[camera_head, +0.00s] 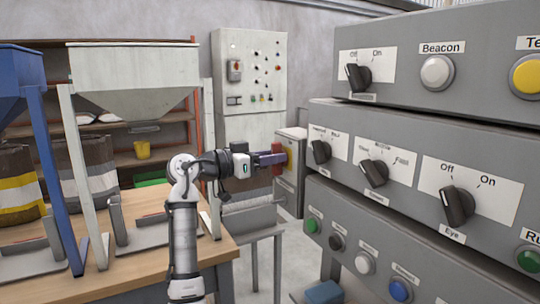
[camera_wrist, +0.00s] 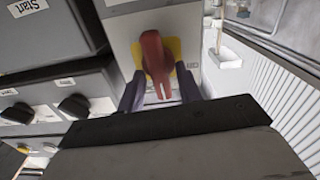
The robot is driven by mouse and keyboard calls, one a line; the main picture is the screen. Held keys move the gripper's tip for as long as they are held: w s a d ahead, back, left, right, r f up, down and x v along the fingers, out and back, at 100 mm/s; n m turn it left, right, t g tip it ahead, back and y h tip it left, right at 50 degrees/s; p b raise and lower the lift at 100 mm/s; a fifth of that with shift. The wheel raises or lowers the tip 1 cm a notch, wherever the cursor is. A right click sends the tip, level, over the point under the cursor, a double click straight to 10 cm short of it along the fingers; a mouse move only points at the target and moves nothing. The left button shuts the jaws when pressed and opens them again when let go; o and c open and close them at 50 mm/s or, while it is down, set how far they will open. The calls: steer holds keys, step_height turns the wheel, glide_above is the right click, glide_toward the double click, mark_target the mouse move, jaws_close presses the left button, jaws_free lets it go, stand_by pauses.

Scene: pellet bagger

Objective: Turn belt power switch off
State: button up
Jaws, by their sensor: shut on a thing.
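The belt power switch appears to be a red rotary handle on a yellow plate, on the front of a small grey box (camera_head: 291,142). In the wrist view the red handle (camera_wrist: 152,52) stands in front of the yellow plate (camera_wrist: 176,47), its narrow end pointing toward my gripper. My gripper (camera_wrist: 160,90) has a dark finger on each side of the handle and is shut on it. In the head view my gripper (camera_head: 272,159) reaches right to the red handle (camera_head: 278,160), partly hiding it. The switch's labels cannot be read.
A grey control panel (camera_head: 480,140) with several knobs and buttons fills the right side, close to the box. A wooden table (camera_head: 140,285) with hopper stands is at left. A tall grey cabinet (camera_head: 250,80) stands behind. A roller stand (camera_head: 248,217) sits below my arm.

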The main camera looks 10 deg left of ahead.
steer(key=shift+w+a+f+n+p, duration=0.1)
steer(key=shift+n+p, duration=2.5)
steer(key=shift+n, duration=0.25)
steer(key=shift+w+a+f+n+p, duration=0.1)
steer(key=shift+f+n+p, duration=0.05)
steer(key=shift+n+p, duration=2.65)
steer(key=shift+w+a+f+n+p, duration=0.1)
steer(key=shift+n+p, duration=2.35)
steer(key=shift+n, duration=0.5)
steer(key=o, duration=0.6)
